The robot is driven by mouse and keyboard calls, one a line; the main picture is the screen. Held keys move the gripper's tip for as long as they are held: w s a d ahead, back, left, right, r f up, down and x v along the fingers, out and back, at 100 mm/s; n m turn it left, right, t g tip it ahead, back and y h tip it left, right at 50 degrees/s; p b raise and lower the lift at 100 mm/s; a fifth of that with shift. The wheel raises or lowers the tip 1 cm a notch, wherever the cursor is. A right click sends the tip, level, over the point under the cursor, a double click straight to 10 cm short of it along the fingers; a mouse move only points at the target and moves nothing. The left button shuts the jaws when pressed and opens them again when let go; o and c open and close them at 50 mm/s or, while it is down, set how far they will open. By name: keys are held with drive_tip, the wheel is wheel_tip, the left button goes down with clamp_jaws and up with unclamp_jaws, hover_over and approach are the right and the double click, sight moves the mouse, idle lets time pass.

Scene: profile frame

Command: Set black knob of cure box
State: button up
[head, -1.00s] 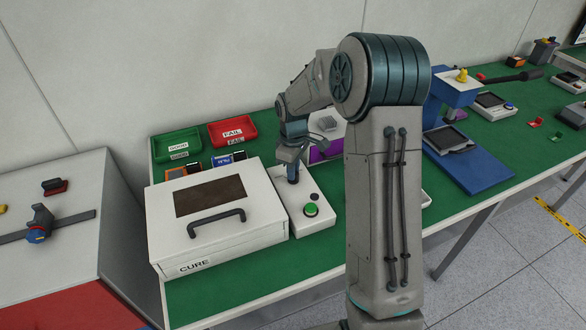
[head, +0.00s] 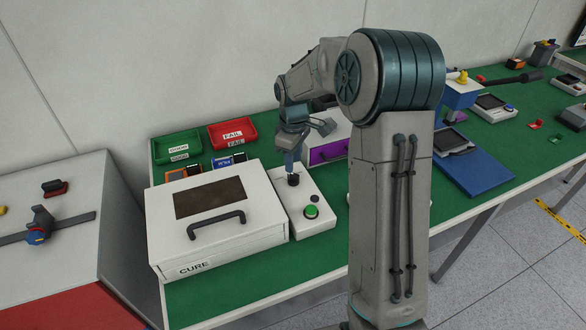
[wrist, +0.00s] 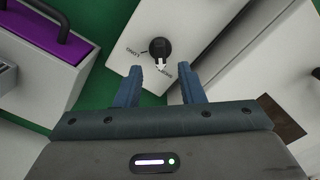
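The cure box (head: 262,238) is a white case with a dark window and a black handle, marked CURE. To its right is a white control panel (head: 318,224) with the black knob (head: 293,180) near its far end. In the wrist view the black knob (wrist: 159,47) has a white pointer mark aimed toward the label that seems to read SHORT; the other label reads LONG. My gripper (wrist: 161,68) is open and empty, its two blue fingers apart and the knob just beyond the fingertips. In the head view my gripper (head: 290,166) is just above the knob.
A green button (head: 311,211) sits on the panel in front of the knob. Green (head: 178,147) and red (head: 232,133) trays stand behind the box. A white case with a purple front (head: 329,151) is close behind my gripper. My arm hides the table's middle.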

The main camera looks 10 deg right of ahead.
sight(294, 175)
wheel_tip(294, 175, up, 9)
idle(0.3)
drive_tip(key=s+m+t, duration=0.3)
drive_tip(key=s+m, duration=0.7)
drive_tip(key=s, duration=1.7)
drive_tip(key=shift+s+d+r, duration=0.15)
drive_tip(key=shift+r, duration=0.05)
idle(1.6)
